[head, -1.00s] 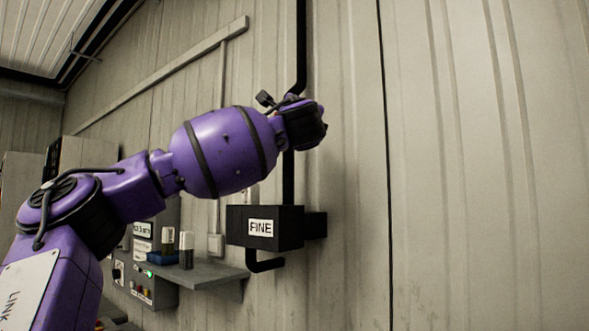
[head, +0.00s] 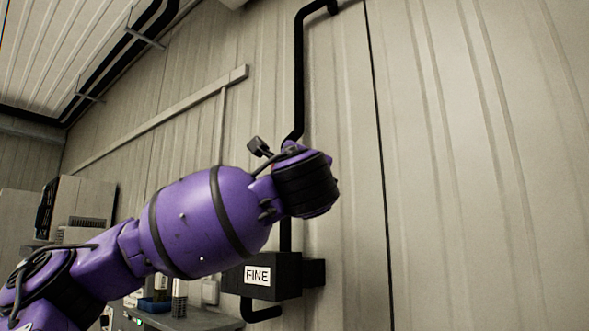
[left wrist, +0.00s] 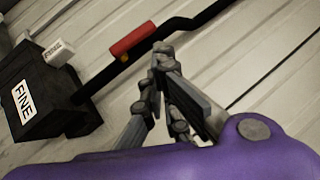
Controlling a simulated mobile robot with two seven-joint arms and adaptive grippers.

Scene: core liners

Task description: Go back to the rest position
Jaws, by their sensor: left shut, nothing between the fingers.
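My left arm (head: 200,225) crosses the head view from the lower left, its wrist in front of the wall. The left gripper's fingers are hidden behind the wrist there. In the left wrist view the left gripper (left wrist: 161,50) has its grey fingers together, with nothing between them. It appears against the wall, right of the black box. My right gripper is in neither view.
A black box labelled FINE (head: 285,278) is on the ribbed wall beside a black pipe (head: 298,70); the arm partly covers it. The left wrist view shows a red sleeve (left wrist: 134,41) on a black bar. A grey shelf (head: 205,320) is low left. The wall at right is bare.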

